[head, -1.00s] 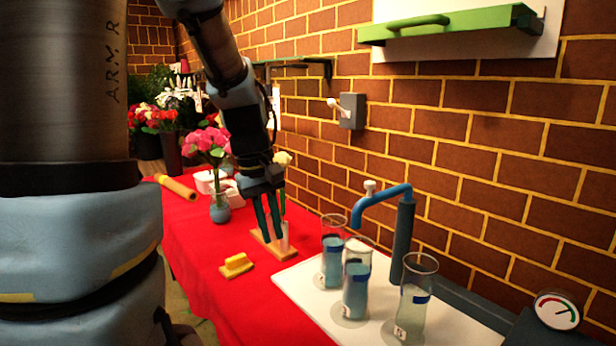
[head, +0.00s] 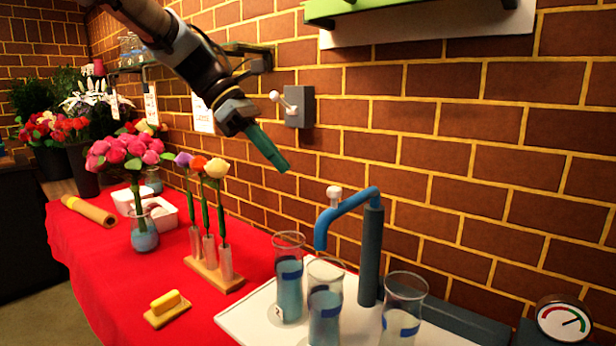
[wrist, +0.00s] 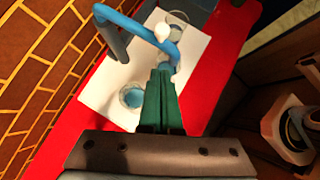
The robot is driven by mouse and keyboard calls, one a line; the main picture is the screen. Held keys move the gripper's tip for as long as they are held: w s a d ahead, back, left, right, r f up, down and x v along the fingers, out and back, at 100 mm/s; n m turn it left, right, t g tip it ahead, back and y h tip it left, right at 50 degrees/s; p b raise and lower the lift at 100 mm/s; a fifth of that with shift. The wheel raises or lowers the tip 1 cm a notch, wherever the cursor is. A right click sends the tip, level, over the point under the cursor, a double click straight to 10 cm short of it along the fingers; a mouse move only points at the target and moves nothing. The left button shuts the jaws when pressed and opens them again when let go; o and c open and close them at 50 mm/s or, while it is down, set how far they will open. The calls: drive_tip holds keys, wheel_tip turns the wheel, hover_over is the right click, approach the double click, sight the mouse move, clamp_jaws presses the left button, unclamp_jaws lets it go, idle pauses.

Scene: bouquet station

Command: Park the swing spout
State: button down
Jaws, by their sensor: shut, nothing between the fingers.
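The blue swing spout (head: 346,213) arches from the top of a dark post (head: 370,255), and its outlet end hangs to the left over the glasses. A small white knob (head: 334,194) stands on top of the spout. In the wrist view the spout (wrist: 140,28) and its white knob (wrist: 162,31) lie beyond my fingers. My gripper (head: 283,166) is shut and empty, with its green fingers in the air above and to the left of the spout, apart from it. The fingers also show in the wrist view (wrist: 160,80).
Several glasses with blue liquid, one of them a glass (head: 289,280) at the left, stand on the white board (head: 245,322) below the spout. A wooden rack (head: 215,276) with three flowers, a yellow block (head: 166,301) and a pink bouquet (head: 125,152) occupy the red table. A lever switch (head: 298,106) is on the brick wall.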

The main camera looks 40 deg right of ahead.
drive_tip(key=s+d+f+p, duration=0.1)
drive_tip(key=s+d+f, duration=0.2)
drive_tip(key=s+d, duration=0.1)
drive_tip(key=shift+s, duration=0.4)
drive_tip(key=shift+s+d+f, duration=0.1)
